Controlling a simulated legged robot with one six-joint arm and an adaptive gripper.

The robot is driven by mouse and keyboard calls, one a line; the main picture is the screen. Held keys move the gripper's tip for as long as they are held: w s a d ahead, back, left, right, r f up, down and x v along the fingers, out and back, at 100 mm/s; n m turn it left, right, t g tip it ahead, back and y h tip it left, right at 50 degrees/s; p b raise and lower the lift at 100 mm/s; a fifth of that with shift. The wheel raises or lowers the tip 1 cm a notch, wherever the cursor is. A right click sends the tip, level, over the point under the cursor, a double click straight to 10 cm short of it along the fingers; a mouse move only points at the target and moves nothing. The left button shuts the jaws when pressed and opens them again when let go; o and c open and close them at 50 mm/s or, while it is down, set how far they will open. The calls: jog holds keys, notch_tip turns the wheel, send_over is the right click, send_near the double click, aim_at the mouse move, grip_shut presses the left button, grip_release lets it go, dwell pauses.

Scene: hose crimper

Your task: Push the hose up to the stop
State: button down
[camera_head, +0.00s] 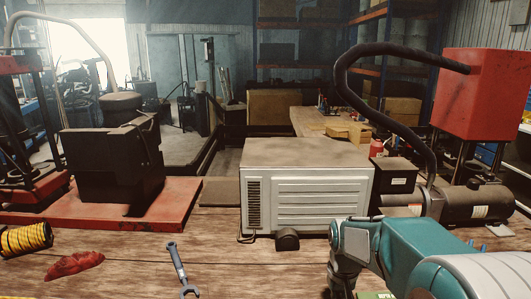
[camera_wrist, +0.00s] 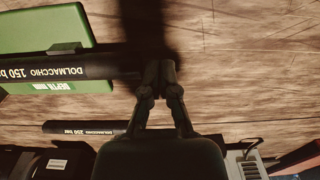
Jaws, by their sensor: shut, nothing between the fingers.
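In the wrist view a thick black hose (camera_wrist: 100,67) with white lettering lies along a green block (camera_wrist: 60,33) marked with a word beginning "DEPTH". Its right end is close beside my gripper (camera_wrist: 159,70). My gripper's fingers are shut with nothing between them, low over the wooden bench. I cannot tell whether the fingertips touch the hose end. The stop is not visible; the left part of the hose and block runs out of the picture. In the head view only a sliver of a green thing (camera_head: 376,295) shows at the bottom edge, and my arm hides my fingertips.
A second black hose (camera_wrist: 85,127) lies apart in the wrist view. In the head view a wrench (camera_head: 177,268), a red rag (camera_head: 74,265) and a yellow coil (camera_head: 27,239) lie on the bench. A grey ribbed machine (camera_head: 310,190) stands behind. Bench right of the hose is clear.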

jog(key=shift+d, duration=3.55)
jog(key=shift+a, duration=0.55)
jog(key=shift+r, duration=0.1)
jog(key=shift+r, duration=3.95)
jog(key=shift+s, duration=0.1)
jog(key=s+a+r+t, duration=0.1)
jog(key=s+a+t, duration=0.1)
jog(key=s, duration=0.8)
jog(key=s+a+r+t, duration=0.2)
jog(key=s+a, duration=0.3)
jog(key=s, duration=0.5)
jog(key=shift+s+a+r+t, duration=0.2)
jog(key=shift+s+t, duration=0.15)
jog(key=shift+t, duration=0.45)
